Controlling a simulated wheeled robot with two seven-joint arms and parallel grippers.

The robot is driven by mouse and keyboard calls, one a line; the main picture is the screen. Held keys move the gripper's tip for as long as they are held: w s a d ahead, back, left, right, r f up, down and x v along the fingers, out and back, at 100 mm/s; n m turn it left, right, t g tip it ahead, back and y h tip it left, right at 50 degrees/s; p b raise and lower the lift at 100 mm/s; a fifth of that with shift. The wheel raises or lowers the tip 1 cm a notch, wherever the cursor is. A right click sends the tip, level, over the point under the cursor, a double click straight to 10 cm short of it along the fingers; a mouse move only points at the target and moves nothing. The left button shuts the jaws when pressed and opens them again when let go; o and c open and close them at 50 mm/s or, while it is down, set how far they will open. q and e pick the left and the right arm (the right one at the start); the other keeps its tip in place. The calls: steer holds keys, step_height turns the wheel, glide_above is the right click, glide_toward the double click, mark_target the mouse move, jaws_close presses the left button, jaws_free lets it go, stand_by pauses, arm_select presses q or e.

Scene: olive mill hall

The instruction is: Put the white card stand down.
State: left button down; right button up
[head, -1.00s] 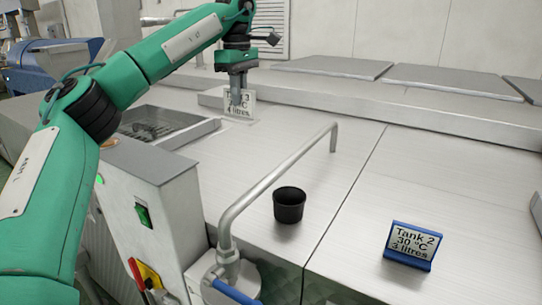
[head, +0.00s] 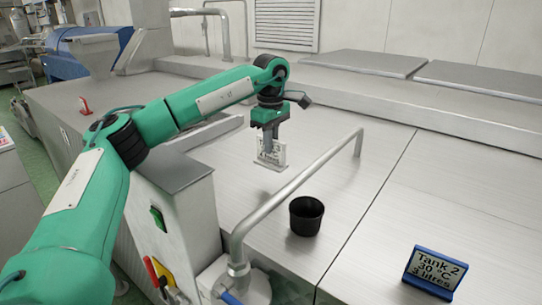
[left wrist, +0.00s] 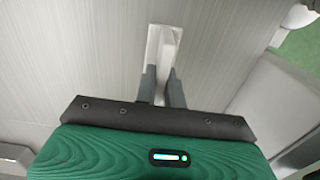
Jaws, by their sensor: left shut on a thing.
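The white card stand (head: 279,153) is held by my left gripper (head: 267,146) over the steel top, behind the bent pipe. The gripper is shut on it from above, and its fingers cover part of the card's face. Its print is too small to read now. In the left wrist view, the stand (left wrist: 166,40) is a pale, narrow shape between the fingertips (left wrist: 161,80). It looks upright, and its lower edge is at or just above the steel; I cannot tell whether it touches. My right gripper is out of view.
A bent steel pipe (head: 290,189) rises in front of the stand. A black cup (head: 306,215) stands right of the pipe. A blue card stand (head: 434,270) reading "Tank 2, 30 °C, 3 litres" is at front right. The steel top (head: 350,185) between them is clear.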

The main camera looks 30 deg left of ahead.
mark_target(270, 162)
arm_select(q)
steer(key=shift+s+f, duration=0.15)
steer(key=shift+f, duration=0.35)
steer(key=shift+f+p, duration=0.45)
steer(key=shift+f, duration=0.2)
step_height(270, 162, down, 3)
steer(key=shift+f+p, duration=0.2)
steer(key=shift+p, duration=0.6)
steer(key=shift+f, duration=0.2)
steer(key=c, duration=1.5)
jaws_free()
steer(key=shift+f, duration=0.1)
